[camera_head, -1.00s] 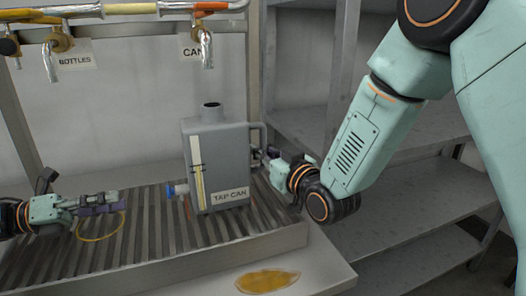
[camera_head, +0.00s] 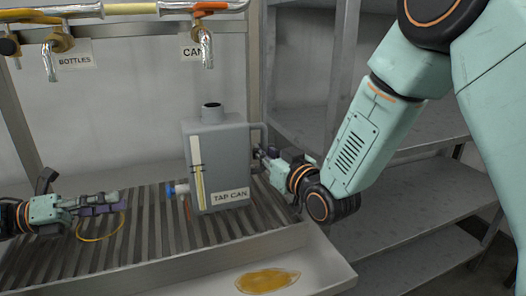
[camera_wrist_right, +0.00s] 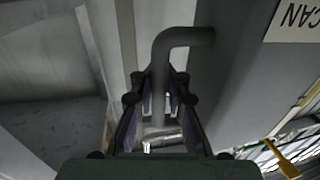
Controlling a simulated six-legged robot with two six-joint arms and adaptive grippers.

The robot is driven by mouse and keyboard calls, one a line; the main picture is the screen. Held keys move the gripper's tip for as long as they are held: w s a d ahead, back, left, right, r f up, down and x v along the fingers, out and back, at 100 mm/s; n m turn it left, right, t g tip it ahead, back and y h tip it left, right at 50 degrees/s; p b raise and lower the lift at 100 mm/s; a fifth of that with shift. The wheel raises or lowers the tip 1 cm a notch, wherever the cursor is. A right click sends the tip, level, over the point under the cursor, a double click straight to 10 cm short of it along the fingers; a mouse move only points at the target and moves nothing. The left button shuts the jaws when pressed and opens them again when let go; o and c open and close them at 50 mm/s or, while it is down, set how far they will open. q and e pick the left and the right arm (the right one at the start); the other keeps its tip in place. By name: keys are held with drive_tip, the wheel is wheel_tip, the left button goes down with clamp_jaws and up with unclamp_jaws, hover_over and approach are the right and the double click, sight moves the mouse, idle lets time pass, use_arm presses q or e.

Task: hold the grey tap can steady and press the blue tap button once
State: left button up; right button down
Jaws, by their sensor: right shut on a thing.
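The grey tap can (camera_head: 225,165), labelled TAP CAN, stands upright on the slatted drip grate. Its blue tap button (camera_head: 170,190) sticks out low on its left side. My right gripper (camera_head: 262,154) is shut on the can's handle (camera_wrist_right: 185,38) at the right side; in the right wrist view the fingers (camera_wrist_right: 160,105) lie on both sides of the handle bar. My left gripper (camera_head: 108,202) is apart from the button, to its left, over the grate. Its fingers are seen from the side, so their gap is not clear.
The slatted grate (camera_head: 150,230) has a raised front edge. A yellow loop (camera_head: 100,237) lies by my left gripper. Taps (camera_head: 205,48) hang above. A yellow-brown puddle (camera_head: 268,281) lies at the front. Grey shelves (camera_head: 400,255) stand at the right.

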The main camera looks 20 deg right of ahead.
use_arm(q)
clamp_jaws()
idle(0.3)
idle(1.3)
